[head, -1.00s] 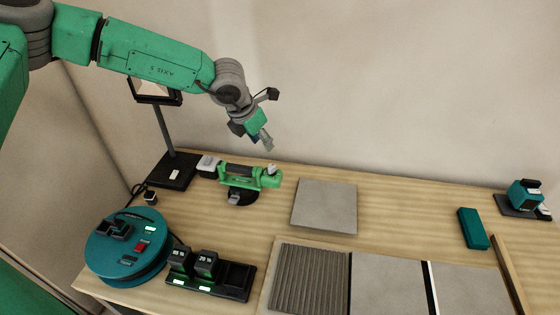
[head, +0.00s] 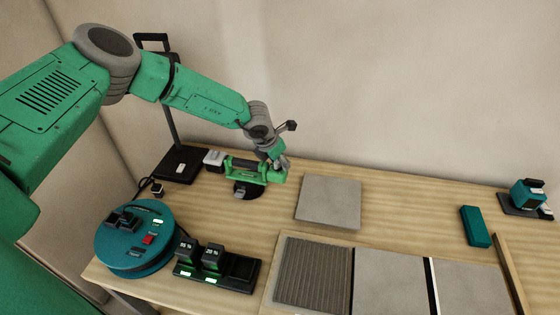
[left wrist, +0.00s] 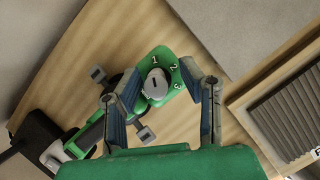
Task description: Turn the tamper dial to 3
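The green tamper (head: 243,168) lies at the back of the workbench, with a dark round base below it. My left gripper (head: 279,162) is down at the right end of the tamper and covers the dial in the head view. In the left wrist view, the left gripper (left wrist: 160,70) is open, its fingers apart on either side of the dial. My right gripper is out of view.
A black stand (head: 178,165) rises behind the tamper's left end. A teal round device (head: 135,250) and a black charger with batteries (head: 212,262) are at front left. A grey tile (head: 329,202) lies right of the tamper. A teal block (head: 475,226) lies farther right.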

